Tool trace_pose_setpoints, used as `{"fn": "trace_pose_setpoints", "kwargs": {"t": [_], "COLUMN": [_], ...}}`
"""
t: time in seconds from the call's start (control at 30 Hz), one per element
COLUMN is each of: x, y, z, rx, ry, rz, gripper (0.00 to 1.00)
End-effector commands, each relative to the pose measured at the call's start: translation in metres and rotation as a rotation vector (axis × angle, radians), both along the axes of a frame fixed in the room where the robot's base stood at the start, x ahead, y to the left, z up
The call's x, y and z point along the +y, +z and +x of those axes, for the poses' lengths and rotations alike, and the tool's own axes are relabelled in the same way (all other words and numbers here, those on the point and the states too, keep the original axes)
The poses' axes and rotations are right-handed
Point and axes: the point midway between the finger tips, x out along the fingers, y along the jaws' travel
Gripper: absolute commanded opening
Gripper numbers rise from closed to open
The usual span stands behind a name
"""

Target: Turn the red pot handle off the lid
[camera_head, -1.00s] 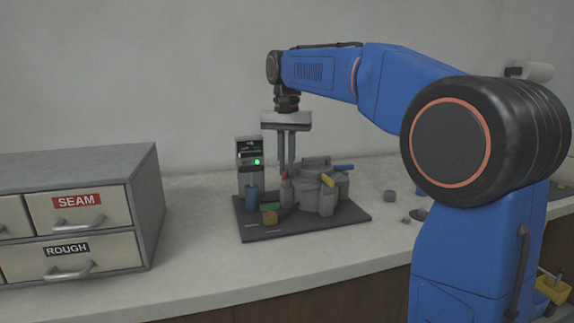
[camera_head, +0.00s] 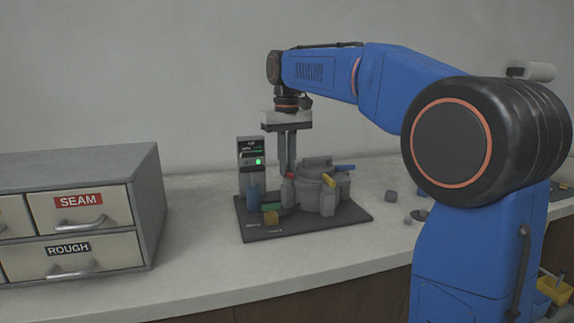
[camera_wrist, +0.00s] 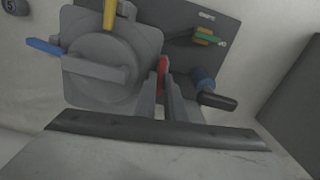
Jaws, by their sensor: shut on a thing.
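The red pot handle (camera_wrist: 162,70) shows between the two fingers of my gripper (camera_wrist: 168,90) in the wrist view. My gripper is shut on it. In the head view the red handle (camera_head: 291,175) shows as a small patch at my gripper's fingertips (camera_head: 288,172), at the left side of the grey pot. The pot's round grey lid (camera_wrist: 100,70) has a raised bar across it. The lid also shows in the head view (camera_head: 318,165). A yellow handle (camera_wrist: 109,15) and a blue handle (camera_wrist: 44,47) stick out at other sides of the lid.
The pot stands on a dark base plate (camera_head: 340,218) with a control box (camera_head: 249,150) showing a green light. Blue, green (camera_head: 271,207) and yellow (camera_head: 271,218) parts sit at its front left. A drawer cabinet (camera_head: 150,210) stands left. Small grey pieces (camera_head: 391,197) lie right.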

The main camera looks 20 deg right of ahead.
Motion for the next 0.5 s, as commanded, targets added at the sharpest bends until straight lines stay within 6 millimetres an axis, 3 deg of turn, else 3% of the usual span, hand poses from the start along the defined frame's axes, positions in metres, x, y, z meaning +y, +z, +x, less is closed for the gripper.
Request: {"fn": "trace_pose_setpoints", "kwargs": {"t": [0.43,0.5], "x": [0.0,0.0], "y": [0.0011,0.0011], "z": [0.0002,0.0002], "rx": [-0.003,-0.003], "ry": [0.011,0.011], "rz": [0.0,0.0], "gripper": [0.0,0.21]}}
